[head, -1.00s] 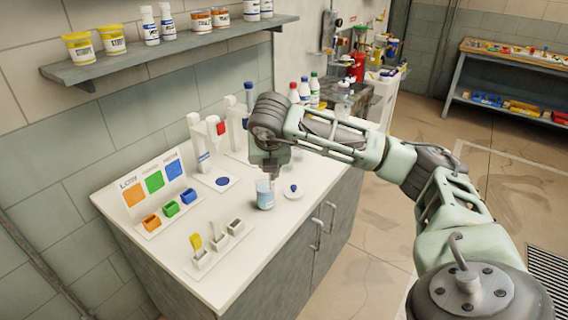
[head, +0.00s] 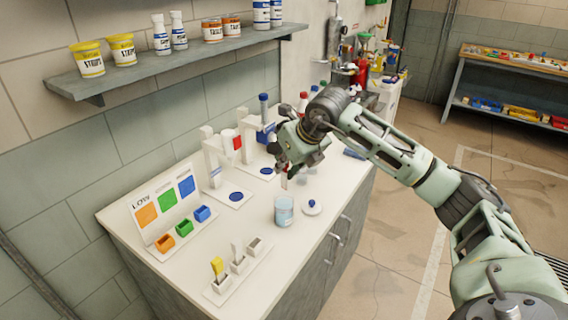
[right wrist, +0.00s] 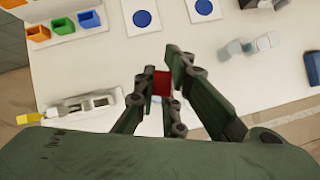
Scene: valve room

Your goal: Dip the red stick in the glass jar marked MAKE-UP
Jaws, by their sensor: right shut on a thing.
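The glass jar (head: 284,212) stands open near the counter's front edge, with pale blue liquid inside; its marking is too small to read. A white lid with a blue knob (head: 312,207) lies on the counter to its right. My right gripper (head: 288,172) is above the counter, up and behind the jar in the head view. In the right wrist view the right gripper (right wrist: 163,90) is shut on the red stick (right wrist: 161,83), seen nearly end-on. My left gripper is not in view.
A white holder (head: 240,270) with a yellow stick (head: 217,266) and a pale stick stands at the counter's front left. Behind it are the colour chart (head: 164,208) and orange, green and blue bins. White stands with blue pads (head: 236,196) occupy the back.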

